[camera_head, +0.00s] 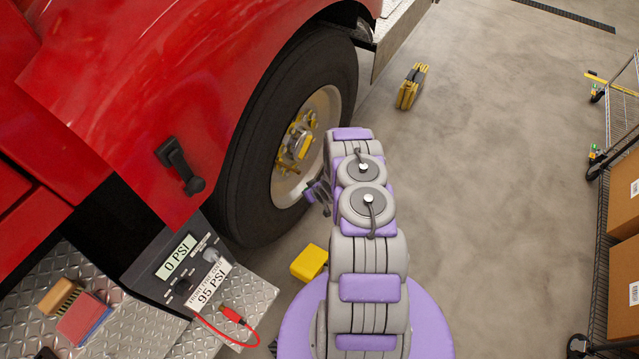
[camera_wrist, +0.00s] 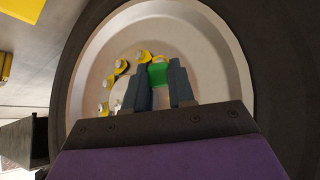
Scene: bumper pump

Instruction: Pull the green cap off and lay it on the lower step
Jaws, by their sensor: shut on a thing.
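The green cap (camera_wrist: 158,73) shows in the wrist view between the dark fingers of my gripper (camera_wrist: 162,85), in front of the wheel's pale rim. My gripper is shut on it. I cannot tell whether the cap still sits on its valve stem. In the head view my gripper (camera_head: 318,194) is small and partly hidden at the wheel's right side, and the cap cannot be made out. A diamond-plate metal step (camera_head: 140,330) lies at the lower left of the head view.
The tire (camera_head: 246,187) and red fender surround the wheel. A gauge box (camera_head: 178,268) reading 0 PSI, a red hose (camera_head: 232,315), a brush (camera_head: 60,297) and a red block (camera_head: 83,318) are on the step. A yellow block (camera_head: 309,263) is on the floor.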

